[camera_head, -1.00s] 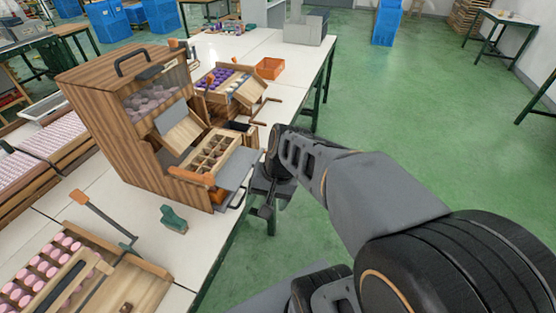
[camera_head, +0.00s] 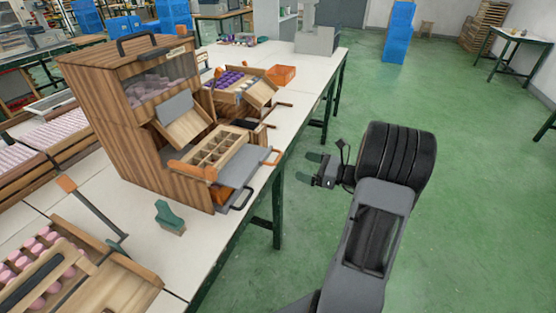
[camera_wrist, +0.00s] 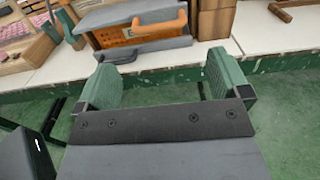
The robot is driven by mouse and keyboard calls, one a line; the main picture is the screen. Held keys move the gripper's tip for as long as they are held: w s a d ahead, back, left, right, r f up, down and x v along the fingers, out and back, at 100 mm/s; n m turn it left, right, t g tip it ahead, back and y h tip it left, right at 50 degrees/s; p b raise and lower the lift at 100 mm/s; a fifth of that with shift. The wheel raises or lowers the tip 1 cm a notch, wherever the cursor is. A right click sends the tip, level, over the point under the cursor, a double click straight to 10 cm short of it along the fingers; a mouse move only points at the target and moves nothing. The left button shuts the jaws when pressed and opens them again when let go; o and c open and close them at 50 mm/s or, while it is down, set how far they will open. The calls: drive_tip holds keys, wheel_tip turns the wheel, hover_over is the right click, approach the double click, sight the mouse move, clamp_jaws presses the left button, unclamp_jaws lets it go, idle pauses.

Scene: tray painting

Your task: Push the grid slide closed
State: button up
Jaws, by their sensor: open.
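The wooden grid slide (camera_head: 214,148), with several square compartments, sticks out of the front of the wooden cabinet (camera_head: 130,130). A grey slide panel (camera_head: 243,168) with a dark handle (camera_head: 241,201) juts out just below it. An orange handle (camera_head: 273,157) shows at the front. In the wrist view an orange handle (camera_wrist: 140,32) stands ahead between grey panels; the grid compartments cannot be made out there. My gripper (camera_head: 314,170) is open and empty, out over the floor, clear of the table edge and to the right of the slides. Its green fingers stand wide apart in the wrist view (camera_wrist: 164,68).
A green block (camera_head: 170,218) and an orange-handled tool (camera_head: 92,208) lie on the white table left of the cabinet's front. A second wooden unit with purple pieces (camera_head: 232,80) and an orange bin (camera_head: 281,75) stand behind. The green floor at right is open.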

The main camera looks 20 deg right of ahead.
sight(278, 157)
drive_tip(key=x, duration=0.9)
drive_tip(key=shift+w+a, duration=0.25)
drive_tip(key=shift+a, duration=0.1)
drive_tip(key=shift+c, duration=0.3)
